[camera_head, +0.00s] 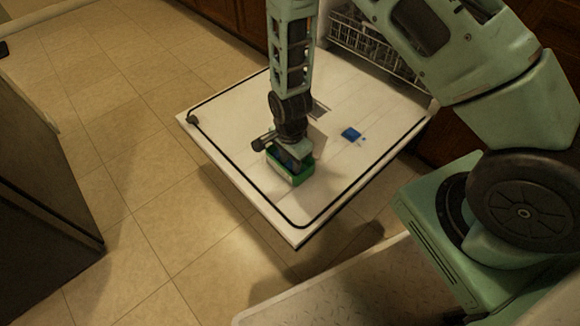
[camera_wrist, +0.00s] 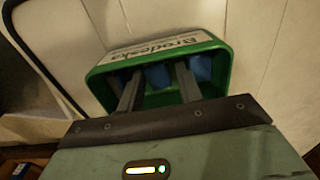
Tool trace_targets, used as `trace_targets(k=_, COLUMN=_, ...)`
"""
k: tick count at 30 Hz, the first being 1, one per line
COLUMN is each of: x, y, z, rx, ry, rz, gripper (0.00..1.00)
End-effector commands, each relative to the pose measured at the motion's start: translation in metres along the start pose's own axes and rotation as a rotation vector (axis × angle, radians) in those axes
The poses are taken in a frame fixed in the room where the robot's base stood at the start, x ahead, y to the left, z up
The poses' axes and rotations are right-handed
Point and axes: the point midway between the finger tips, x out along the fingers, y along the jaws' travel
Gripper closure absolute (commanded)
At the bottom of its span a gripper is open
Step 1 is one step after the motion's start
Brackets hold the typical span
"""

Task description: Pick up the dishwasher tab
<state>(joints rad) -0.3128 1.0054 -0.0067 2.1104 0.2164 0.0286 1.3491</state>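A green open box (camera_head: 289,175) stands on the white inner face of the lowered dishwasher door. In the wrist view the green box (camera_wrist: 220,88) has a white printed label on its far side. Blue dishwasher tabs (camera_wrist: 158,76) show inside it. My gripper (camera_head: 294,161) points down into the box. In the wrist view my gripper (camera_wrist: 158,78) has its two fingers apart inside the box, with a blue tab showing in the gap between them. Whether the fingers touch the tab cannot be told. The lower part of the box's inside is hidden.
A small blue piece (camera_head: 351,134) is on the dishwasher door (camera_head: 235,118), right of the box; I cannot tell if it is a tab or part of the door. A wire rack (camera_head: 375,50) is behind. Open tiled floor (camera_head: 120,130) lies to the left.

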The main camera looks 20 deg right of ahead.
Motion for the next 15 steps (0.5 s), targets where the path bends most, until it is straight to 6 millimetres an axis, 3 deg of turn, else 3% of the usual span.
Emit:
trace_targets(k=3, x=-0.0011, y=-0.0003, z=-0.0001, rx=0.0, ry=0.0, rz=-0.001, gripper=0.68)
trace_targets(k=6, x=-0.0016, y=-0.0005, z=-0.0002, rx=0.0, ry=0.0, rz=-0.001, gripper=0.96)
trace_targets(k=7, x=-0.0017, y=-0.0005, z=-0.0002, rx=0.0, ry=0.0, rz=-0.001, gripper=0.98)
trace_targets(k=15, x=-0.0037, y=-0.0009, z=-0.0002, rx=0.0, ry=0.001, rz=-0.002, gripper=0.99)
